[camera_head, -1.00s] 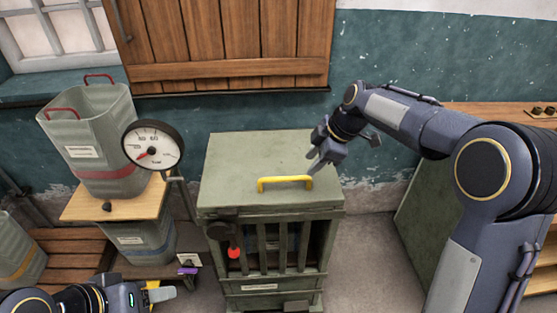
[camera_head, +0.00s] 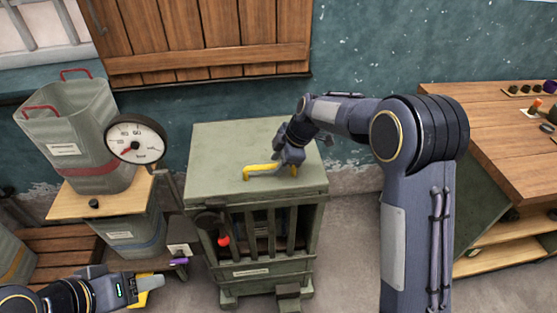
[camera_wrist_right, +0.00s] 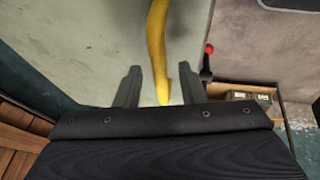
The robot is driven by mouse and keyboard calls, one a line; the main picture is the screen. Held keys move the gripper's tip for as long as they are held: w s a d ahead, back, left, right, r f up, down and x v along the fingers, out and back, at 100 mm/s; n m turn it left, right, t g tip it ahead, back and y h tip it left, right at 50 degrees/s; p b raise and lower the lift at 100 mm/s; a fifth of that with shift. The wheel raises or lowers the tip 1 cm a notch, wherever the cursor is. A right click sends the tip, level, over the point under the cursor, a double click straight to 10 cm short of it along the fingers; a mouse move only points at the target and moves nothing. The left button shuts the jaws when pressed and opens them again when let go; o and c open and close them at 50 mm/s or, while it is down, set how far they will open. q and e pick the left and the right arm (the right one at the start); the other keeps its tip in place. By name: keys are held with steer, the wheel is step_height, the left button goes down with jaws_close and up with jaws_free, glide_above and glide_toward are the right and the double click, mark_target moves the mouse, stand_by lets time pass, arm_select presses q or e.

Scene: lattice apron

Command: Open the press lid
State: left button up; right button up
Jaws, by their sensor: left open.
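The press (camera_head: 262,240) is a grey-green box with a barred front. Its flat lid (camera_head: 225,145) lies closed on top, with a yellow handle (camera_head: 262,171) near its front edge. My right gripper (camera_head: 293,167) is at the right end of the handle. In the right wrist view the yellow handle (camera_wrist_right: 157,45) runs between the two open fingers (camera_wrist_right: 160,88), with a gap visible on each side. My left gripper (camera_head: 150,283) is low at the left, open and away from the press. A yellow piece shows beside its fingers.
A red-tipped lever (camera_head: 223,241) is on the press's front left. A round gauge (camera_head: 136,140) and a grey bin (camera_head: 75,140) on a wooden stand are to the left. A wooden bench (camera_head: 510,140) stands at the right. A wooden shutter (camera_head: 205,40) hangs behind.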

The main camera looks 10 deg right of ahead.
jaws_close()
steer(key=shift+r, duration=0.15)
